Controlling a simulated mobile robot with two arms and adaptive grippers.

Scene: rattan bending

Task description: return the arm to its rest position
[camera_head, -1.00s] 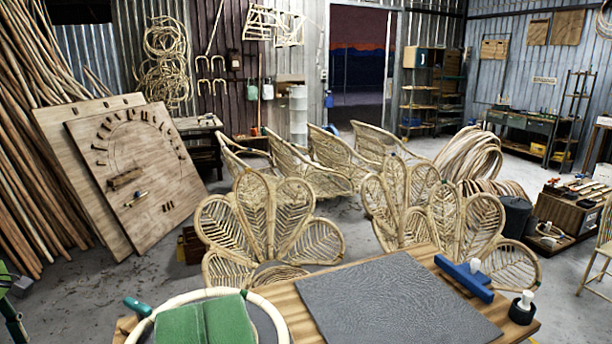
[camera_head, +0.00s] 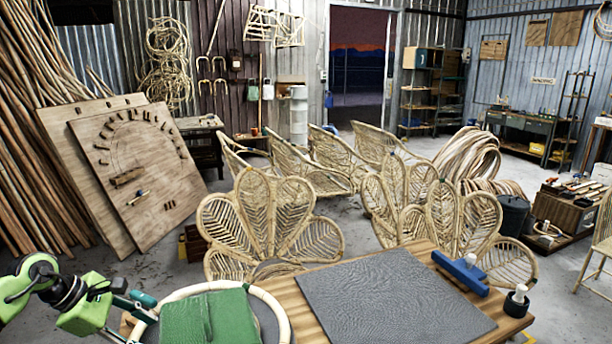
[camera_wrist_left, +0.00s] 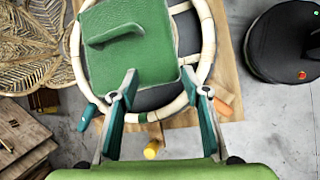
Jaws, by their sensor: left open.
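My left arm comes in at the lower left of the head view, green and black. I cannot tell whether the fingers touch the ring. My right gripper is in neither view.
A grey textured mat (camera_head: 390,297), a blue tool (camera_head: 460,274) and a small dark bottle (camera_head: 517,302) are on the table. Rattan chair backs (camera_head: 272,215) stand just behind it. Leaning boards (camera_head: 140,175) stand at left. Bare floor (camera_head: 130,270) lies between boards and table.

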